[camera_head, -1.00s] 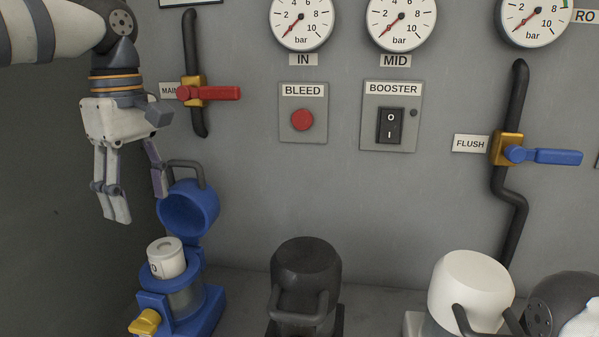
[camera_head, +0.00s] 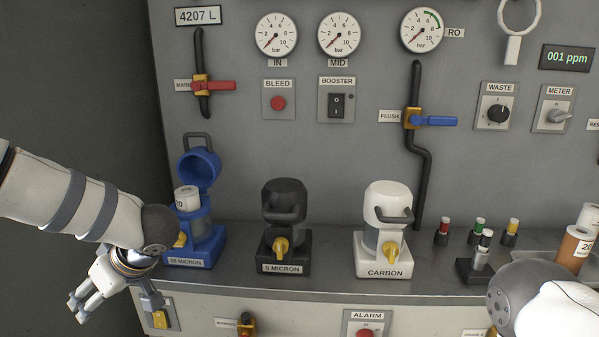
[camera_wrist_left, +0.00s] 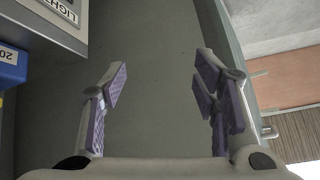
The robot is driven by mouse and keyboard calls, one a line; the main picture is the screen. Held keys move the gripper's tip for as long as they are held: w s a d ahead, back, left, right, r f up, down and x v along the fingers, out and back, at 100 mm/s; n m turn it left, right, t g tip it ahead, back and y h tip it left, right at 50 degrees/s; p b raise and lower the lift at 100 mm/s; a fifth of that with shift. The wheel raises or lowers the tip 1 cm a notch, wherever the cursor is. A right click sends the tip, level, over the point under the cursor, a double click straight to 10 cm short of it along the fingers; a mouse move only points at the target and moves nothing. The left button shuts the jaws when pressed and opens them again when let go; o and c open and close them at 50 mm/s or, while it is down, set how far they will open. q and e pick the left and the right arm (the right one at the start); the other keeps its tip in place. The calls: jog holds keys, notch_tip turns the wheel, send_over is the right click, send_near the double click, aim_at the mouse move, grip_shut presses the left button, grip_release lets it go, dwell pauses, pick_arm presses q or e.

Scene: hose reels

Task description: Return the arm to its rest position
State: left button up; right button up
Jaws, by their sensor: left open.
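My left gripper (camera_head: 116,301) hangs at the lower left of the head view, in front of the counter's left end. It is open and empty. The left wrist view shows its fingers (camera_wrist_left: 162,80) spread apart with nothing between them. My left forearm comes in from the left edge, and its wrist overlaps the front left of the blue filter housing (camera_head: 206,235). That housing's blue lid (camera_head: 201,172) is tipped up and open, and a white cartridge (camera_head: 187,199) stands in it. Part of my right arm (camera_head: 535,300) shows at the lower right; its gripper is out of view.
A black filter housing (camera_head: 284,220) and a white carbon housing (camera_head: 386,230) stand closed on the counter (camera_head: 330,285). The wall panel carries gauges, a red valve handle (camera_head: 220,86) and a blue one (camera_head: 440,121). Small bottles stand at the right.

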pick_arm(q)
jog(key=s+d+f+m+t+h, duration=0.2)
jog(key=s+d+f+m, duration=0.15)
jog(key=s+f, duration=0.45)
jog(key=s+d+f+m+t+h, duration=0.1)
jog(key=s+d+f+m+h, duration=0.3)
jog(key=f, duration=0.8)
jog(key=s+d+f+m+g, duration=0.1)
jog(key=s+g, duration=0.1)
jog(key=s, duration=0.8)
jog(key=s+d+f+m+g+h, duration=0.1)
jog(key=s+d+f+m+g, duration=0.1)
jog(key=s, duration=0.8)
jog(key=s+d+f+m+g+h, duration=0.1)
jog(key=s+m+g, duration=0.1)
jog(key=s, duration=0.7)
jog(key=shift+s+d+f+g, duration=0.2)
jog(key=shift+s+d+g, duration=0.2)
jog(key=shift+g, duration=0.3)
pick_arm(e)
jog(key=shift+s, duration=0.35)
pick_arm(q)
jog(key=shift+c, duration=0.2)
